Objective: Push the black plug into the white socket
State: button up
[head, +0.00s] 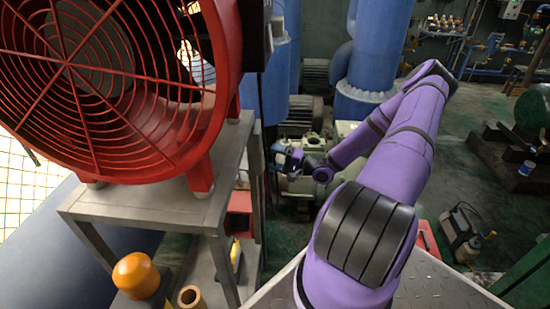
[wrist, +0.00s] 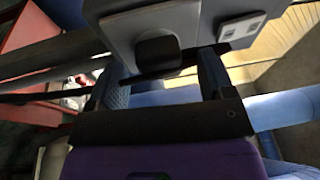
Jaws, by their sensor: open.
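A black, rounded-square piece (wrist: 158,52), which looks like the black plug, sits on the front of a grey box in the wrist view. A small white plate with grey squares (wrist: 241,29), which looks like the white socket, is to its right on a grey face. My gripper (wrist: 160,70) is open, with one finger on each side of the black piece and a dark strip across between them. I cannot tell whether the fingers touch anything. In the head view my gripper (head: 279,158) is small, beside the metal stand; I cannot make out plug or socket there.
A grey metal stand (head: 150,196) carries a big red fan (head: 100,85) just left of my gripper. Blue pipes (head: 372,60) and a pale green pump (head: 305,180) are behind it. An orange-capped object (head: 137,276) is at the lower left. Green floor shows at the right.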

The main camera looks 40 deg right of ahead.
jog(key=v, duration=1)
jog(key=shift+s, duration=0.15)
